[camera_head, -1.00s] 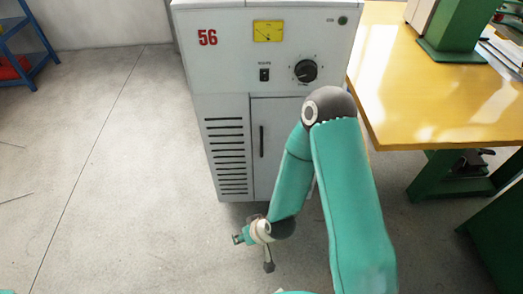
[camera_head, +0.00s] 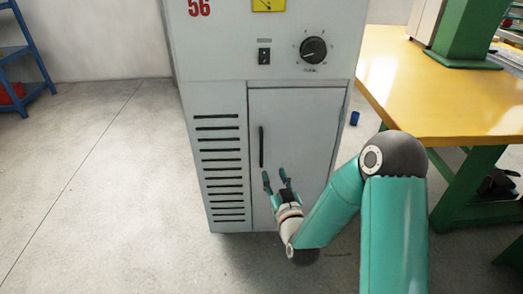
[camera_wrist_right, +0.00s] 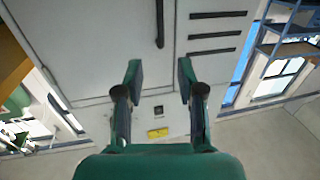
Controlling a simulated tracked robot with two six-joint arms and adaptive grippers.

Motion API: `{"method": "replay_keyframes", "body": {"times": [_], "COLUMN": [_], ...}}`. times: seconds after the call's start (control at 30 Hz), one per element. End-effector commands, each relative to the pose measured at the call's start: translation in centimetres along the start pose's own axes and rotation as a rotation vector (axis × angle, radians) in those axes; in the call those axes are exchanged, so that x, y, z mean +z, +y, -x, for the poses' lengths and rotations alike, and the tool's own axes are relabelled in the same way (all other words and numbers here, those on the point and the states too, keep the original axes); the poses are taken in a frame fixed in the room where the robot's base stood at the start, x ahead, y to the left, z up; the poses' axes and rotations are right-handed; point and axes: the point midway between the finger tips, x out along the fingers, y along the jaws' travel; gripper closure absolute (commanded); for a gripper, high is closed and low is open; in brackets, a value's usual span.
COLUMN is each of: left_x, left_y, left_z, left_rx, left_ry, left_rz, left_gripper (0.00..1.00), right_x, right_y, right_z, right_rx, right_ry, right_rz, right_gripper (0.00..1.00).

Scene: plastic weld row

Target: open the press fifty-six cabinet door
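The grey cabinet marked 56 (camera_head: 205,100) stands ahead of me. Its door (camera_head: 305,135) looks shut and fills the lower right of the front. A dark upright bar handle (camera_head: 261,147) is on the door's left side; it also shows in the right wrist view (camera_wrist_right: 160,24). My right gripper (camera_head: 275,176) is open and empty, with its fingers pointing up just below the handle. In the right wrist view its two fingers (camera_wrist_right: 160,75) are spread apart, and the handle lies beyond them, not between them. My left gripper is not in view.
Dark vent slots (camera_head: 219,170) line the cabinet's left panel. A knob (camera_head: 313,50) and a switch (camera_head: 264,56) sit above the door. A yellow-topped table (camera_head: 440,100) stands at the right, a blue shelf (camera_head: 25,50) at the far left. The floor in front is clear.

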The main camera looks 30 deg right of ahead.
Motion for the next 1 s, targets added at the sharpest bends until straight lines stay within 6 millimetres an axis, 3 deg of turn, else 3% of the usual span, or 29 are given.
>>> {"method": "replay_keyframes", "body": {"times": [0.6,0.8,1.0], "left_x": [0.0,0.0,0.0], "left_y": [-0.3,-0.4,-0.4], "left_z": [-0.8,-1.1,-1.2], "left_rx": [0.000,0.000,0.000], "left_ry": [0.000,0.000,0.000], "left_rz": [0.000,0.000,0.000], "left_gripper": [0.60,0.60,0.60], "right_x": [0.1,0.1,0.1], "right_y": [-0.1,-0.1,-0.1], "right_z": [-12.2,-14.7,-15.6], "right_rx": [-0.001,-0.002,-0.002], "right_ry": [0.000,-0.003,-0.003], "right_rz": [-0.002,-0.002,-0.002], "right_gripper": [0.62,0.62,0.62]}}
